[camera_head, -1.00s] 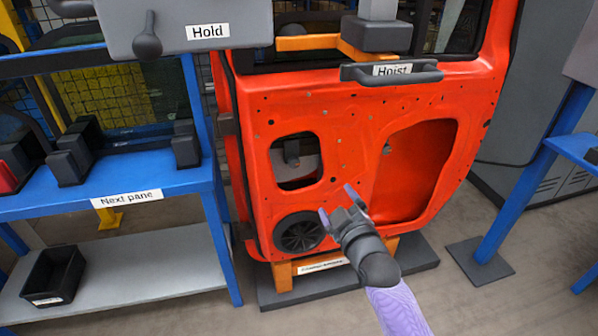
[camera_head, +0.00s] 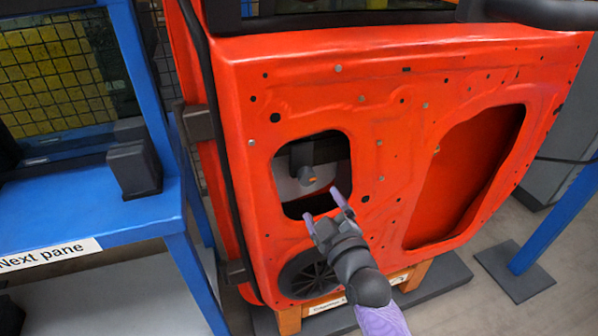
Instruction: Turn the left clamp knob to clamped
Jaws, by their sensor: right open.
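The left clamp knob seems to be the grey knob with an orange mark (camera_head: 307,176), seen through the left opening of the red door panel (camera_head: 400,130). A dark bracket sits just above it. Which way the knob is turned is too small to tell. My right gripper (camera_head: 327,213) is open and empty, with its fingertips at the lower edge of that opening, below and right of the knob and apart from it. My left gripper is not in view.
A black round speaker (camera_head: 304,274) sits in the door below the opening. A larger opening (camera_head: 466,180) lies to the right. A blue rack (camera_head: 80,215) with a "Next pane" label stands at left. A blue post (camera_head: 556,222) stands at right.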

